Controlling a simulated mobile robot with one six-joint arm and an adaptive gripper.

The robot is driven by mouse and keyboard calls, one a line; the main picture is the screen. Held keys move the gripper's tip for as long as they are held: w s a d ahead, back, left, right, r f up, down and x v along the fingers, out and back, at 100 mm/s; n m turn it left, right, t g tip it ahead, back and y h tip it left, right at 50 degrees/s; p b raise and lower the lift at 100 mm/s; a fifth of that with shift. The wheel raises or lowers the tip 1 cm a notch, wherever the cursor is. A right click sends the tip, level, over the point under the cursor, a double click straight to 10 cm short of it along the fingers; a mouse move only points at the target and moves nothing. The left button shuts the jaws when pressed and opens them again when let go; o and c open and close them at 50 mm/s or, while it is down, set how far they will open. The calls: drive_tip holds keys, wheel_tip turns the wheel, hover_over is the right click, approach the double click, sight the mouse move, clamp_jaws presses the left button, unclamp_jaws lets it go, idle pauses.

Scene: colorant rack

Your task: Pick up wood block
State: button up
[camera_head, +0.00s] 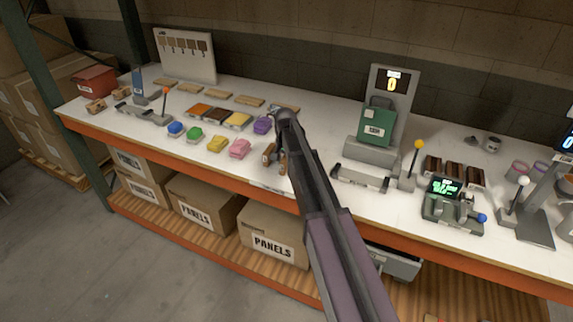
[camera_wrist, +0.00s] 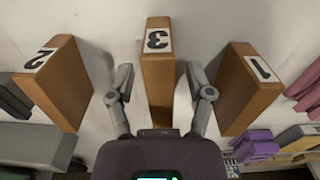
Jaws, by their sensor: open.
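Three upright wooden blocks with white number labels show in the wrist view: block 2 (camera_wrist: 62,85) at left, block 3 (camera_wrist: 157,85) in the middle and block 1 (camera_wrist: 243,88) at right. My gripper (camera_wrist: 160,80) is open, one finger on each side of block 3. I see small gaps between the fingers and the block. Blocks 2 and 1 lie outside the fingers. In the head view, small wooden blocks (camera_head: 268,154) show at the end of my arm, near the table's front edge; my arm partly hides them and their numbers are unreadable.
The white table (camera_head: 235,165) holds coloured lumps, including a pink one (camera_head: 239,149) and a purple one (camera_head: 262,125), left of my arm. A green machine (camera_head: 376,125) stands to the right. Cardboard boxes (camera_head: 272,235) sit on the shelf below.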

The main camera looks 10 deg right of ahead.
drive_tip(key=shift+f, duration=0.1)
idle(0.3)
clamp_jaws()
idle(0.4)
wheel_tip(320, 180, up, 4)
drive_tip(key=p, duration=0.4)
drive_tip(key=shift+s+r, duration=0.2)
drive_tip(key=shift+r, duration=0.1)
drive_tip(key=s+a+p, duration=0.1)
drive_tip(key=s+a, duration=0.2)
drive_tip(key=s, duration=1.2)
drive_tip(key=shift+s+r, duration=0.2)
drive_tip(key=shift+r, duration=0.25)
